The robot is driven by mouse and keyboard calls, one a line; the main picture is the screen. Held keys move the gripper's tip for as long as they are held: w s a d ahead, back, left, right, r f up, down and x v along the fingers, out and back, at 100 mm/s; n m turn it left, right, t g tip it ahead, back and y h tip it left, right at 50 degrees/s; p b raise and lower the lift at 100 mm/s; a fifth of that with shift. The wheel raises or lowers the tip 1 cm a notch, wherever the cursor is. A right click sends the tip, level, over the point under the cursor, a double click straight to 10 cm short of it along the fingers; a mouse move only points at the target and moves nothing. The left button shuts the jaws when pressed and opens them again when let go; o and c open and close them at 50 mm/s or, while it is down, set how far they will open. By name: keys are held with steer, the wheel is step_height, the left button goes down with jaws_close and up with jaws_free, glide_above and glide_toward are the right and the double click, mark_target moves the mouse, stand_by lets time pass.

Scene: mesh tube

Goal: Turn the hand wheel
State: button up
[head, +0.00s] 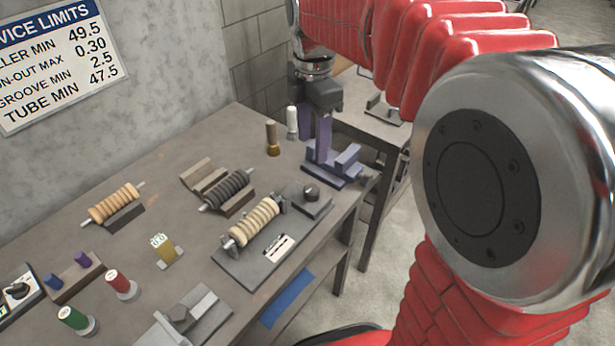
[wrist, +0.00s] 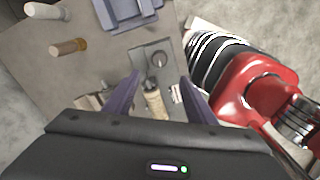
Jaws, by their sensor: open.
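My gripper (head: 317,148) has purple fingers pointing down. In the wrist view, my gripper (wrist: 159,78) is open with nothing between its fingers. It is above the bench's far right part, apart from the wheel. In the head view its fingers overlap a blue-purple fixture.
The blue-purple fixture (head: 347,158) stands behind the wheel near the bench's right edge. A brown-handled tool (head: 272,138) and a white one (head: 292,122) stand behind it. A dark ribbed roller (head: 226,190) lies left of the wheel. Open floor lies right of the bench (head: 150,262).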

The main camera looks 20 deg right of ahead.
mark_target(312, 189)
steer(key=shift+f, duration=0.15)
step_height(312, 189, down, 14)
steer(key=shift+r, duration=0.2)
stand_by(0.5)
